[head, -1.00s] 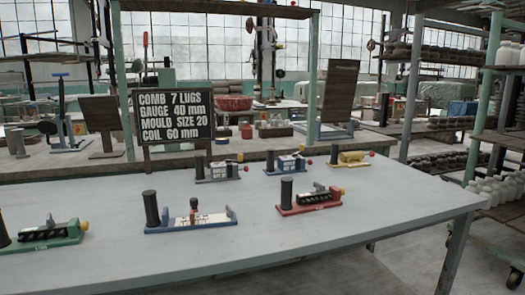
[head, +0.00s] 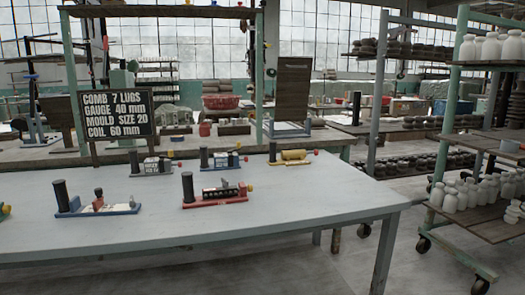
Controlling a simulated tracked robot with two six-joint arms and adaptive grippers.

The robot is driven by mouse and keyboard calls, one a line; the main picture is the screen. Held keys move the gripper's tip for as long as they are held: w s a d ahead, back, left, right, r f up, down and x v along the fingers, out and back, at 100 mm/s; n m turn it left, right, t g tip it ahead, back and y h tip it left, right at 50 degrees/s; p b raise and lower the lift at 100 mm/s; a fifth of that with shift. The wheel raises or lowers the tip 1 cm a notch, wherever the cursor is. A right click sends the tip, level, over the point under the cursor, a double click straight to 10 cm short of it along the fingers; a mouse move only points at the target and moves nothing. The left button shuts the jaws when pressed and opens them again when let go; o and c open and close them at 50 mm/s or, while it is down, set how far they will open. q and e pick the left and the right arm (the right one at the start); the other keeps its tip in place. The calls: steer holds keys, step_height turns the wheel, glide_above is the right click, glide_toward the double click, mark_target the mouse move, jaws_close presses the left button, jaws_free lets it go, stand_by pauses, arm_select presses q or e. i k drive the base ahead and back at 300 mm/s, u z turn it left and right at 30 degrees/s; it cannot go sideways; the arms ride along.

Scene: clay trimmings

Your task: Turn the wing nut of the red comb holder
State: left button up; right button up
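The red comb holder (head: 216,198) sits on the grey-white table, right of the middle of its front row. It has a red base, a black upright cylinder at its left end and a dark comb-like part along its top. A small yellow knob (head: 249,188) shows at its right end; I cannot tell whether this is the wing nut. Neither of my grippers is in the head view.
The table (head: 300,205) also bears a blue-based holder (head: 97,206), a grey one (head: 152,167), another blue one (head: 222,161) and a yellow one (head: 291,157). A black sign (head: 117,115) stands behind. Shelves with white bottles (head: 467,190) stand at right, with open floor between.

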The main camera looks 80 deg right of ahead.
mark_target(225, 185)
steer(key=z, duration=0.1)
steer(key=k, duration=0.45)
steer(key=u, duration=0.9)
steer(key=i, duration=0.15)
steer(key=z, duration=2.95)
steer(key=i, duration=0.45)
steer(key=z, duration=0.05)
steer(key=i, duration=0.6)
steer(key=u, duration=0.2)
steer(key=k, duration=0.95)
steer(key=z, duration=0.15)
steer(key=i, duration=0.9)
steer(key=z, duration=0.05)
